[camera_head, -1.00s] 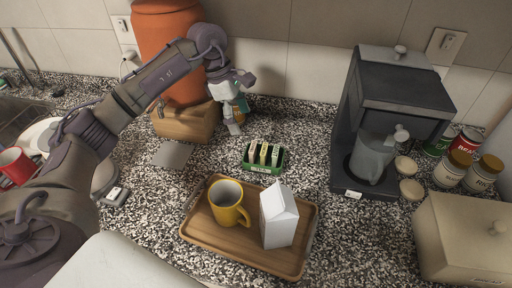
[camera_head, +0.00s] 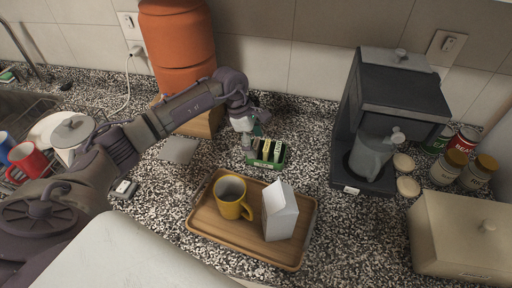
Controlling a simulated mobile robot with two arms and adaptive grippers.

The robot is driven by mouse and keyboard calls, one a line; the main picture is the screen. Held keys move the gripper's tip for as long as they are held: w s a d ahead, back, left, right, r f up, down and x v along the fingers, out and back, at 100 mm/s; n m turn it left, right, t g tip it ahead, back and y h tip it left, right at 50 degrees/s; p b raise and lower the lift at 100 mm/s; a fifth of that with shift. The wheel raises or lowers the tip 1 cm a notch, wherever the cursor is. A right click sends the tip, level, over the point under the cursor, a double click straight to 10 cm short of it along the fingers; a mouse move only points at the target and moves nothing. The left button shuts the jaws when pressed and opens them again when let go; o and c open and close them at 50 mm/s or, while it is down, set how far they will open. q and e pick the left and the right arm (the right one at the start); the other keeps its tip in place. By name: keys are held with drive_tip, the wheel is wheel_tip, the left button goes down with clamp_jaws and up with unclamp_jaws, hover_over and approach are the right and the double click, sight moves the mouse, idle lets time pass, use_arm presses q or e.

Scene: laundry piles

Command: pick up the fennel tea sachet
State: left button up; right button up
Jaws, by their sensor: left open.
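A small green holder (camera_head: 268,164) stands on the speckled counter behind the wooden tray. Several thin sachets (camera_head: 267,149) in pale and yellowish colours stand upright in it. Their labels are too small to read, so I cannot tell which one is fennel. My left gripper (camera_head: 248,139) points down at the left end of the holder, close to the sachets. It is open, and its fingertips are small and partly hidden against the holder. I cannot tell whether a sachet lies between them. My right gripper is not in view.
A wooden tray (camera_head: 204,226) holds a yellow mug (camera_head: 232,197) and a white carton (camera_head: 279,211). A dark coffee machine (camera_head: 399,95) stands to the right, near jars and cans. An orange container (camera_head: 178,45) on a wooden stand is behind my left arm.

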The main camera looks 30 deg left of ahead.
use_arm(q)
drive_tip(key=shift+c, duration=0.3)
drive_tip(key=c, duration=0.8)
drive_tip(key=shift+r, duration=0.1)
